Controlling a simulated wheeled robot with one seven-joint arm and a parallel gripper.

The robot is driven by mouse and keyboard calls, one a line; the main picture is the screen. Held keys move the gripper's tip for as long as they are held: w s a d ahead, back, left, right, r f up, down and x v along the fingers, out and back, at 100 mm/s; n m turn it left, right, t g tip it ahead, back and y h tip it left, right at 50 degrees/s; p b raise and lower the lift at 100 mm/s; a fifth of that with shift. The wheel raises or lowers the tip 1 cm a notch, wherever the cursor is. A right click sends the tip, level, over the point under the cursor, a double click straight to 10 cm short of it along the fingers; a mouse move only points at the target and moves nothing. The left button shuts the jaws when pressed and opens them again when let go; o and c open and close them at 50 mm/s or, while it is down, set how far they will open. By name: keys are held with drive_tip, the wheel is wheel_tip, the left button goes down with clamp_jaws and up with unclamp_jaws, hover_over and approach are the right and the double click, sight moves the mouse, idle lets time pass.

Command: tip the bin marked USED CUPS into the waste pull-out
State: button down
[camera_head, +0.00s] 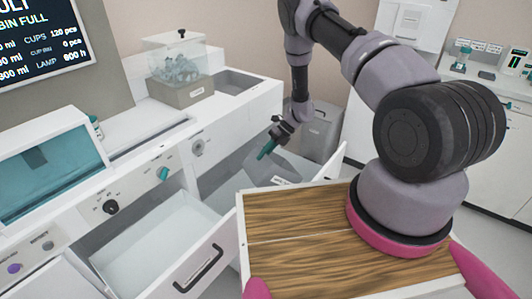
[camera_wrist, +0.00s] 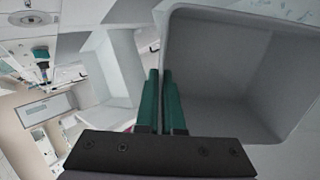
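A grey bin (camera_head: 268,172) with a small label, too small to read, is at the right-hand open pull-out (camera_head: 219,196). It is tilted. My gripper (camera_head: 266,150) is at its rim, green fingers pointing down. In the wrist view, the two green fingers (camera_wrist: 161,100) are close together at the bin's left wall, one on each side, and look closed on it. The bin's inside (camera_wrist: 225,75) shows at right and looks empty. I cannot tell whether the bin touches the pull-out, whose front is partly hidden.
Another open drawer (camera_head: 160,238) with a dark handle stands at front left. A clear box (camera_head: 179,67) of grey pieces sits on the counter. A grey container (camera_head: 318,130) stands behind the pull-out. My wooden-topped base is close to the drawers.

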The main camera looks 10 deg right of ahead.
sight(260, 163)
drive_tip(key=shift+f, duration=0.15)
drive_tip(key=shift+a, duration=0.1)
drive_tip(key=shift+s+a+f+h, duration=0.15)
drive_tip(key=shift+a+f+h, duration=0.15)
drive_tip(key=shift+h, duration=0.3)
drive_tip(key=shift+a+f+t+h, duration=0.2)
drive_tip(key=shift+f+t+h, duration=0.1)
drive_tip(key=shift+f+h, duration=0.45)
drive_tip(key=shift+a+f+t+h, duration=0.15)
drive_tip(key=shift+f+t+h, duration=0.15)
drive_tip(key=shift+f+h, duration=0.45)
drive_tip(key=shift+s+r, duration=0.1)
drive_tip(key=shift+r, duration=0.05)
